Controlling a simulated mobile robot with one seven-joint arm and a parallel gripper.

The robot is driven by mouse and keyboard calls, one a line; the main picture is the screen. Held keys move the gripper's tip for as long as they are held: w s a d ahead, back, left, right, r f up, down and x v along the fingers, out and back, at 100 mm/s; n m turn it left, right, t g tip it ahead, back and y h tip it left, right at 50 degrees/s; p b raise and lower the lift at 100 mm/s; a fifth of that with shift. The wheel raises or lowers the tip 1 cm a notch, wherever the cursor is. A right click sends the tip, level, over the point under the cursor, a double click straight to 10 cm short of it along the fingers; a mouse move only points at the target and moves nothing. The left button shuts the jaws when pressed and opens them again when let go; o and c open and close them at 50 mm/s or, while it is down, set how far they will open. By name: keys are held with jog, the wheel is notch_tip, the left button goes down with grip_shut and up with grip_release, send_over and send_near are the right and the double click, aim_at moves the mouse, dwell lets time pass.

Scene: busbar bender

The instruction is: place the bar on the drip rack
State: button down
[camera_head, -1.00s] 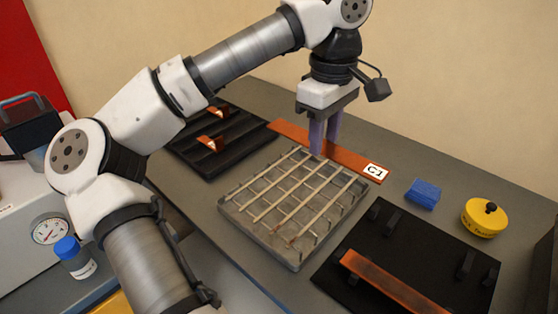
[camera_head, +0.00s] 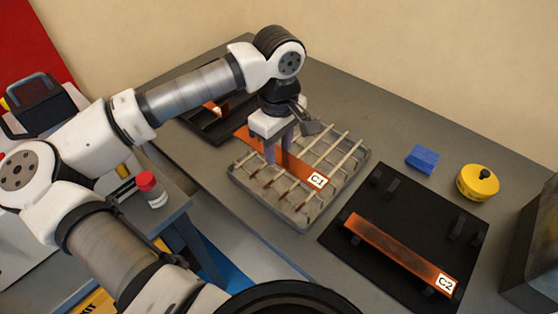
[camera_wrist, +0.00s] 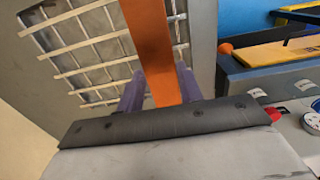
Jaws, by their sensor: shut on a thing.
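My gripper (camera_head: 277,151) is shut on the copper bar labelled C1 (camera_head: 299,168). I cannot tell whether the bar touches the slats. In the wrist view, the bar (camera_wrist: 150,45) runs between my fingers (camera_wrist: 160,92), with the rack's slats (camera_wrist: 90,47) behind it.
A black fixture (camera_head: 375,225) at the front right holds another bar, C2 (camera_head: 398,254). A blue sponge (camera_head: 422,158) and a yellow round tin (camera_head: 478,183) lie right of the rack. A black tray (camera_head: 213,112) with copper pieces is behind my arm. A red-capped bottle (camera_head: 151,190) stands left.

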aim_at(279, 175)
jog(key=shift+f+p, duration=0.4)
jog(key=shift+f, duration=2.8)
jog(key=shift+f, duration=0.15)
jog(key=c, duration=0.9)
grip_release()
